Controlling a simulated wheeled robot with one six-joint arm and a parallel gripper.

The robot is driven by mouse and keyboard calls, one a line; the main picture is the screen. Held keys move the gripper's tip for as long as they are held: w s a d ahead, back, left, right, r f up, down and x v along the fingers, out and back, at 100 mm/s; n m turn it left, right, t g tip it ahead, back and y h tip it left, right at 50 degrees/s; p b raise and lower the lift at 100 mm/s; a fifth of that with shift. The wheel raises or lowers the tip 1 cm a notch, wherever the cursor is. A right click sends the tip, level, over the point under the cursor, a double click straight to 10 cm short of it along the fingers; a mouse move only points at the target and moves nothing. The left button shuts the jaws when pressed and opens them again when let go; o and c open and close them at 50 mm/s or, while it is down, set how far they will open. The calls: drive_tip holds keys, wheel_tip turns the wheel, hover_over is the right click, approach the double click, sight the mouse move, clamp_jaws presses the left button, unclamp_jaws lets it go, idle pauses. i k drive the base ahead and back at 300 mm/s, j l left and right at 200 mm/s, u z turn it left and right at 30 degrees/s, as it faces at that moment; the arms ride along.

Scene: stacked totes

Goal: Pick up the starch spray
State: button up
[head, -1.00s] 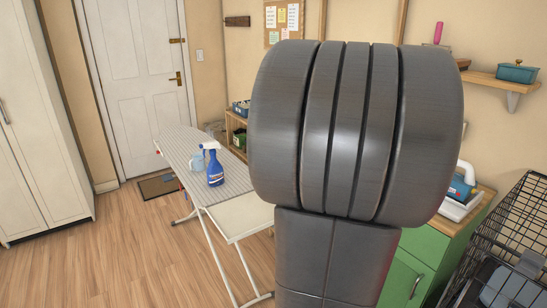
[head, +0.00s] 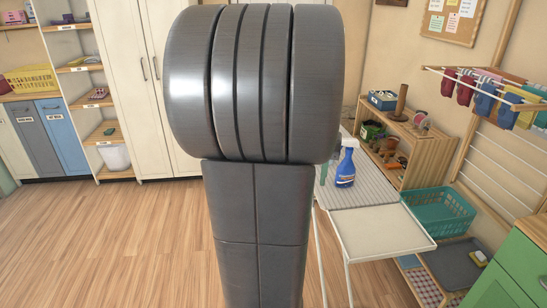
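The starch spray (head: 345,170) is a blue bottle with a white trigger head. It stands upright on the ironing board (head: 376,190), just right of my grey arm. Its label is too small to read. The ironing board has a grey patterned cover and a bare white end plate nearest me. My arm's large ribbed joint hides the far left part of the board. My gripper is not in view.
A wooden shelf unit (head: 436,150) with several small items stands behind the board. A teal basket (head: 440,211) and a drying rack (head: 500,90) are at right. A green cabinet (head: 516,268) fills the lower right corner. The wooden floor (head: 130,235) at left is clear.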

sight(344, 175)
drive_tip(key=i+j+u, duration=0.3)
drive_tip(key=u, duration=0.2)
drive_tip(key=i+j+u, duration=0.2)
drive_tip(key=i+u, duration=0.25)
drive_tip(key=i+z, duration=0.4)
drive_tip(key=i+j+z, duration=0.2)
drive_tip(key=i+z, duration=0.2)
drive_tip(key=i, duration=0.15)
drive_tip(key=i+l+z, duration=0.1)
drive_tip(key=z, duration=0.4)
drive_tip(key=i+z, duration=0.3)
drive_tip(key=z, duration=0.15)
drive_tip(key=i+z, duration=0.2)
drive_tip(key=z, duration=0.3)
drive_tip(key=i+j+z, duration=0.15)
drive_tip(key=z, duration=0.3)
drive_tip(key=i+z, duration=0.25)
drive_tip(key=i+j+z, duration=0.3)
drive_tip(key=k+l, duration=0.1)
drive_tip(key=l, duration=0.05)
